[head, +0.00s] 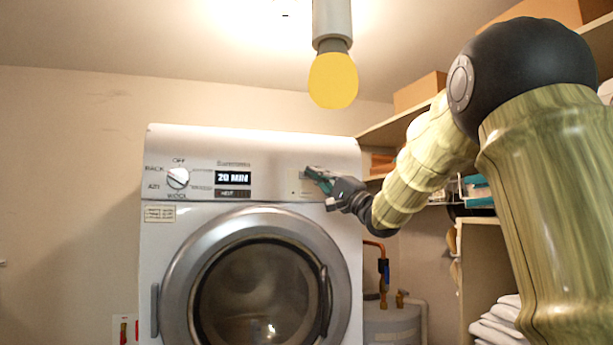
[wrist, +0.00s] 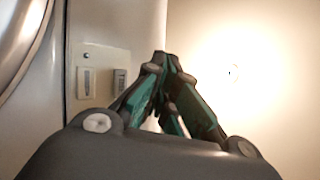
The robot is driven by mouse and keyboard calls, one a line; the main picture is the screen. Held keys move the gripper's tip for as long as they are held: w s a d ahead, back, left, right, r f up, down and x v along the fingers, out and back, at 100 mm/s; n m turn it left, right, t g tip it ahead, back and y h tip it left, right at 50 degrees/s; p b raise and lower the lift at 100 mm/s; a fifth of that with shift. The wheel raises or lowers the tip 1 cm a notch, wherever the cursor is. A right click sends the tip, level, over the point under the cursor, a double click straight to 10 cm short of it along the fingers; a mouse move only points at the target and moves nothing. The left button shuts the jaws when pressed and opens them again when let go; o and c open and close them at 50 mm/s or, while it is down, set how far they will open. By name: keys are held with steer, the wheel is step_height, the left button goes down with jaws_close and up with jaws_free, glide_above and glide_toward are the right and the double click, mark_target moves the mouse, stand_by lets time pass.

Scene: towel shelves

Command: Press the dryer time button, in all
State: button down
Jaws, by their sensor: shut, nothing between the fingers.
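The dryer (head: 270,165) is a white front-loading machine with a round, closed glass door (head: 260,285). Its control panel has a dial (head: 177,178) at the left and a dark display (head: 233,178) reading "20 MIN". Buttons sit at the panel's right end in the head view, partly hidden behind my gripper (head: 311,174). In the wrist view two buttons show, a pale one (wrist: 86,82) and a grey one (wrist: 120,80). My gripper (wrist: 162,62) is shut and empty, its tips close to the panel beside the grey button. I cannot tell whether they touch it.
Wooden shelves with boxes (head: 420,92) stand to the right of the dryer. Folded white towels (head: 500,322) lie low at the right. A grey tank (head: 392,325) stands beside the dryer. A yellow bulb (head: 333,80) hangs above the panel.

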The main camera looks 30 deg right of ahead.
steer(key=w+d+p, duration=0.1)
steer(key=w+p, duration=0.1)
steer(key=w, duration=0.4)
steer(key=shift+w+d, duration=0.25)
steer(key=shift+d, duration=0.05)
steer(key=shift+w+d+p, duration=0.15)
steer(key=shift+w+p, duration=0.65)
steer(key=shift+p, duration=0.25)
stand_by(2.1)
steer(key=shift+s, duration=0.2)
steer(key=shift+s+a, duration=0.2)
steer(key=shift+s, duration=0.5)
steer(key=s, duration=0.2)
steer(key=s+a+b, duration=0.1)
steer(key=s, duration=0.2)
steer(key=shift+a, duration=0.1)
stand_by(0.4)
